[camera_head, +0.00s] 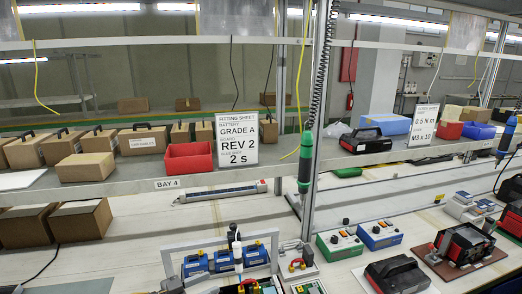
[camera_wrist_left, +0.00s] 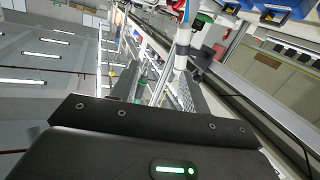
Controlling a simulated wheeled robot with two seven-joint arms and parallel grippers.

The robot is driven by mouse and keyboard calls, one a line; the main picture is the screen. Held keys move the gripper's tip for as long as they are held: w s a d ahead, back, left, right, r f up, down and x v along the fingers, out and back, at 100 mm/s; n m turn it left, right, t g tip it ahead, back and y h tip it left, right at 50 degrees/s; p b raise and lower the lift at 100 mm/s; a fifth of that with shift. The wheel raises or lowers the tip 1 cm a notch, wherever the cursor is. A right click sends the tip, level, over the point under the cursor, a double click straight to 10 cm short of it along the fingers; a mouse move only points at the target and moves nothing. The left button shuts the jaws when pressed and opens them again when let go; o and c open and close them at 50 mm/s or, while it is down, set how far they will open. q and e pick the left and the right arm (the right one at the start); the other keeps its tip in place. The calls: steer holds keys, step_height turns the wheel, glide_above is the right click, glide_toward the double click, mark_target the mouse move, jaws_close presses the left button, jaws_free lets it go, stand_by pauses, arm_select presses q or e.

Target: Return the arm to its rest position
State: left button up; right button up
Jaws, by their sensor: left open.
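My left gripper (camera_wrist_left: 158,82) shows in the left wrist view. Its dark body with a green light fills the bottom, and its two grey fingers stand apart with nothing seen held between them. The gripper is tilted, so the room looks turned on its side. In the head view I cannot clearly make out the left gripper or its arm. My right gripper is in neither view.
The workbench (camera_head: 145,225) carries a blue and white fixture (camera_head: 225,260), green and blue boxes (camera_head: 380,235) and black-red devices (camera_head: 465,243). Above it a shelf (camera_head: 110,187) holds brown boxes and a red bin (camera_head: 189,157). A post (camera_head: 318,115) with hanging green-black tools stands mid-view.

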arm_select(q)
steer(key=s+a+f+n+t+y, duration=0.1)
steer(key=s+a+f+n+y, duration=0.3)
steer(key=s+f+y, duration=0.7)
steer(key=s+a+f+n+g+y, duration=0.1)
steer(key=s+a+n+g, duration=0.2)
steer(key=s, duration=0.8)
steer(key=s+a+f+n+g+y, duration=0.15)
steer(key=s+g, duration=0.25)
steer(key=s, duration=0.8)
step_height(320, 180, down, 27)
steer(key=m+g, duration=0.1)
steer(key=s+a+f+g+b, duration=0.1)
steer(key=s+a+f, duration=0.2)
steer(key=s+f, duration=1.2)
steer(key=shift+s+a+f+g, duration=0.2)
steer(key=shift+s+f+g, duration=0.15)
steer(key=shift+s, duration=0.65)
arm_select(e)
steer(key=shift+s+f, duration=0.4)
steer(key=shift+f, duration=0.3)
